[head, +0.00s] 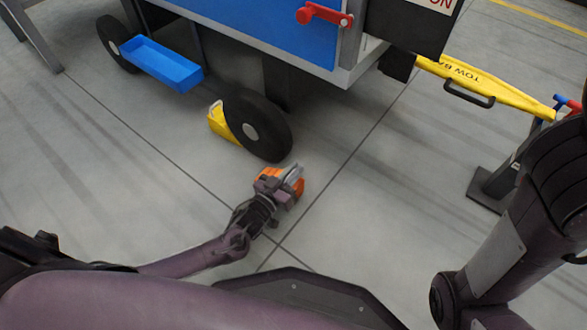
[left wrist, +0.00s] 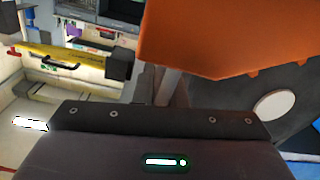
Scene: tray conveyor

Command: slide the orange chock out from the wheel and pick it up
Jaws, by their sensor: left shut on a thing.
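The orange chock (head: 299,187) is held in my left gripper (head: 286,179), whose jaws are shut on it and hide part of it. It is just in front of the black wheel (head: 272,142), with a small gap in the head view; I cannot tell if it touches the floor. In the left wrist view the chock (left wrist: 225,38) fills the upper right, in front of the dark wheel with its pale hub (left wrist: 273,104). My right gripper is not in view; only my right arm shows.
A yellow chock (head: 217,123) sits behind the wheel. The blue cart (head: 265,27) stands above, with a blue tray (head: 160,66) at left. A yellow tow bar (head: 495,90) rests at right on a dark-based stand (head: 491,190). The floor around my left gripper is clear.

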